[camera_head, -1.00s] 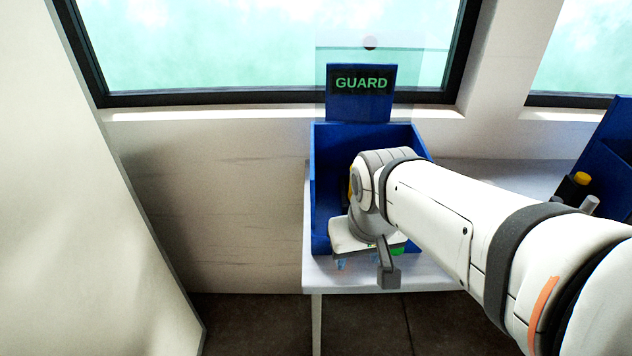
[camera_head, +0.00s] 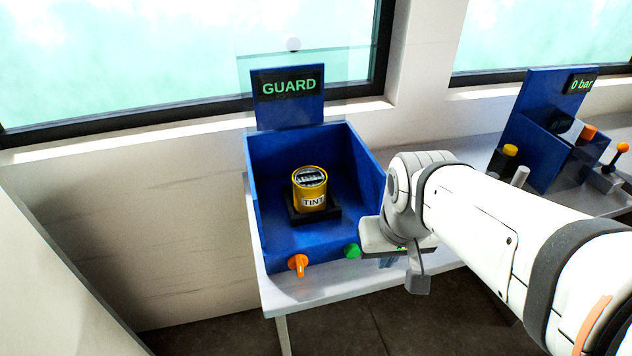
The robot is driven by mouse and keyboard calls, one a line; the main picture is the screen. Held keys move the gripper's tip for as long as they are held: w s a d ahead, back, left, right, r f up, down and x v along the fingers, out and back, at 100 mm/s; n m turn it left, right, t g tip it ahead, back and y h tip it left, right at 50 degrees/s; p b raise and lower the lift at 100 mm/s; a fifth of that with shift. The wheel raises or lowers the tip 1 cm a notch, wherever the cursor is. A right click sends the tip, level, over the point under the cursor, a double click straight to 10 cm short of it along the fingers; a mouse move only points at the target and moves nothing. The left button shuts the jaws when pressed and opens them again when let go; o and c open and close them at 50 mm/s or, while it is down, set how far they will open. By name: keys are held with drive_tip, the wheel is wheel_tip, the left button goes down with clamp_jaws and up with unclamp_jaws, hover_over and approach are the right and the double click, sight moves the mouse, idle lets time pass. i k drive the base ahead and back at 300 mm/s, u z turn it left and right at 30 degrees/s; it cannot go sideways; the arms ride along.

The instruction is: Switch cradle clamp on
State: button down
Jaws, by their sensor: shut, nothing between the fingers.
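A blue open-topped box (camera_head: 262,165) with a GUARD sign (camera_head: 289,86) stands on the pale table. Inside it, a yellow TINT tin (camera_head: 310,190) stands upright in a black cradle (camera_head: 330,214). An orange knob with a lever (camera_head: 298,265) and a green button (camera_head: 352,251) are on the box's front edge. No label shows which control works the clamp. My gripper (camera_head: 388,262) is shut and empty, at the box's front right corner, right of the green button. Its fingertips are mostly hidden under its body, so contact cannot be told.
A clear panel (camera_head: 345,66) stands raised behind the sign. At right is a second blue station (camera_head: 528,130) reading 0 bar, with a yellow-topped button (camera_head: 510,150), a grey peg (camera_head: 520,176) and an orange-tipped lever (camera_head: 622,148). A pale panel (camera_head: 50,280) is at lower left.

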sight(298, 262)
drive_tip(key=z, duration=0.2)
drive_tip(key=k, duration=1.2)
drive_tip(key=u, duration=0.45)
drive_tip(key=i, duration=1)
drive_tip(key=u, duration=0.1)
